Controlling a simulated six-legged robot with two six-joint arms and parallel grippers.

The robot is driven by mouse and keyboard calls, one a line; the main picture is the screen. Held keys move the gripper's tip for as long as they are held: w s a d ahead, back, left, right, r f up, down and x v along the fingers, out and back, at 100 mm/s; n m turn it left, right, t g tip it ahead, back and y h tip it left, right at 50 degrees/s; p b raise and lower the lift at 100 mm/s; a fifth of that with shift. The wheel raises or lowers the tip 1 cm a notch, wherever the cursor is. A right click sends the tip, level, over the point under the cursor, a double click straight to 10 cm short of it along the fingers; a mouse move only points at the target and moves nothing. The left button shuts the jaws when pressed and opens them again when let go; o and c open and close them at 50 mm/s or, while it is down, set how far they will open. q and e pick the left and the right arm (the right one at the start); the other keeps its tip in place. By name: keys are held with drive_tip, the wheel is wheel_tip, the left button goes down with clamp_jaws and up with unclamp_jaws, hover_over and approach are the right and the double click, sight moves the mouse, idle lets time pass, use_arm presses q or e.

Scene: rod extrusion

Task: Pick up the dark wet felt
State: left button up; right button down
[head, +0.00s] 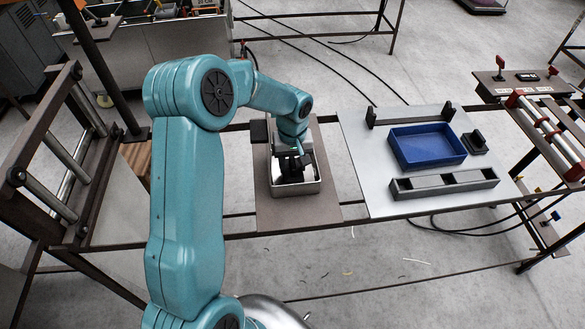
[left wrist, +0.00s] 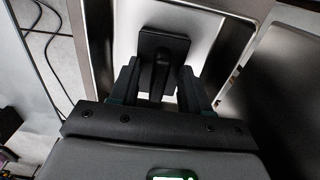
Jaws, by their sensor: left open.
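A shallow metal tray (head: 313,187) sits on a brown-grey board at the middle of the bench. My left gripper (head: 292,168) points down into it, jaws open. In the left wrist view a dark square pad with a raised grip, apparently the felt (left wrist: 164,44), lies in the tray. Its raised grip reaches into the gap between the open fingers of my left gripper (left wrist: 157,80). I cannot tell whether either finger touches it. In the head view the gripper mostly hides the pad. Wetness cannot be made out. My right gripper is not in view.
Right of the tray, a pale plate (head: 359,158) carries a blue bin (head: 428,165), a long grey slotted holder (head: 444,186) and a small black block (head: 474,143). A frame with rollers (head: 62,160) stands at the left. Cables lie on the floor behind.

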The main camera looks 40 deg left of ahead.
use_arm(q)
clamp_jaws()
